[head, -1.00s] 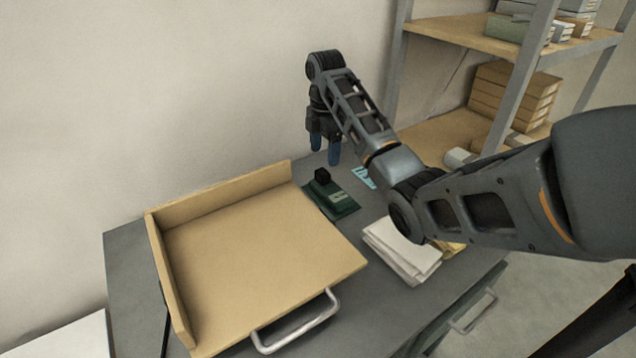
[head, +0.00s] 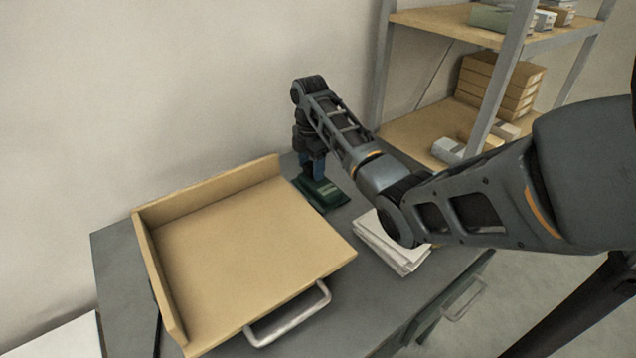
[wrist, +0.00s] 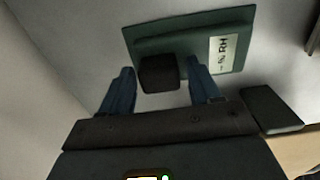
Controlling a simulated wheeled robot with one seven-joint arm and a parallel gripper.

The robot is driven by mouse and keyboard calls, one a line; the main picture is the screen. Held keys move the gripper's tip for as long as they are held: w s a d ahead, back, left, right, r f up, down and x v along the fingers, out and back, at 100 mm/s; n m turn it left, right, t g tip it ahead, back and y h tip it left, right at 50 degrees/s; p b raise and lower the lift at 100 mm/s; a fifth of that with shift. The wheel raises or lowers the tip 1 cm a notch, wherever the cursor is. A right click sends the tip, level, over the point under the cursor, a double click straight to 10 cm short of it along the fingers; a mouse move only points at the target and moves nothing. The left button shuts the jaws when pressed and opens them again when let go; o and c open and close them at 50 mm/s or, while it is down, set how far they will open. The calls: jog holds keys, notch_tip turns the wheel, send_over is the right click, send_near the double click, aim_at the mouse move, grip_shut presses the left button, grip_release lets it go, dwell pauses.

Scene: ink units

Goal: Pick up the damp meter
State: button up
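The damp meter is a dark green plate (head: 331,196) with a raised black block; it lies on the grey cabinet top behind the tray's right corner. In the wrist view its green plate (wrist: 190,38) carries a white "RH %" label, and the black block (wrist: 159,73) stands at its near edge. My gripper (head: 312,168) points down over the meter. In the wrist view its blue fingers (wrist: 162,80) are apart, one on each side of the black block, with small gaps showing. The fingers hide most of the block in the head view.
A wooden tray (head: 240,240) with raised back and left walls and a metal handle fills the left of the grey top (head: 112,255). A stack of white papers (head: 385,250) lies right of the meter. A shelf (head: 425,135) with boxes stands behind on the right.

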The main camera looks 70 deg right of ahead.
jog(key=c, duration=0.9)
jog(key=shift+r, duration=0.15)
